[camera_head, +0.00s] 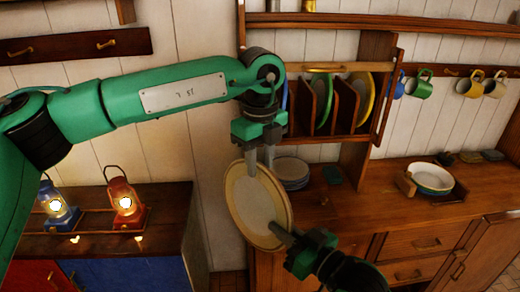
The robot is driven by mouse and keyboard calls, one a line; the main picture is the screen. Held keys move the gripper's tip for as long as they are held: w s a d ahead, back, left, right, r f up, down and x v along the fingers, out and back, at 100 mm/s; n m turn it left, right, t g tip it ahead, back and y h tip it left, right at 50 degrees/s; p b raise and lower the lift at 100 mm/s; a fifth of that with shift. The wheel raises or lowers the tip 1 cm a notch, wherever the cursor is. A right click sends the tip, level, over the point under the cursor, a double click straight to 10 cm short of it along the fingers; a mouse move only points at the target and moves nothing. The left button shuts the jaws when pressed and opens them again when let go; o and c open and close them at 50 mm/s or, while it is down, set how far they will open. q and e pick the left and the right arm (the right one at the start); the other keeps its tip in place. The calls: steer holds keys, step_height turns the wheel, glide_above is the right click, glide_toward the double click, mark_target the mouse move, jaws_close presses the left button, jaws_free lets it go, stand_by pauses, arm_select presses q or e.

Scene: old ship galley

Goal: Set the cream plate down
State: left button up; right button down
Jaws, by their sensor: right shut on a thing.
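The cream plate (253,207) is in the middle of the head view, steeply tilted with its face toward me, in front of the counter's left end. My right gripper (282,236) is shut on its lower right rim. My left gripper (260,160) points down at the plate's top edge, its two fingers apart. One finger overlaps the plate's upper part in the picture; I cannot tell whether it touches.
The wooden counter (365,208) holds a stack of plates (290,172) behind the cream plate and a rack with bowls (432,178) at right. A plate rack (345,105) and hanging mugs are above. Lit lanterns (124,203) stand at left. The counter's middle is clear.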

arm_select(q)
steer(key=shift+c, duration=0.4)
jaws_close()
arm_select(e)
steer(key=c, duration=1.4)
jaws_free()
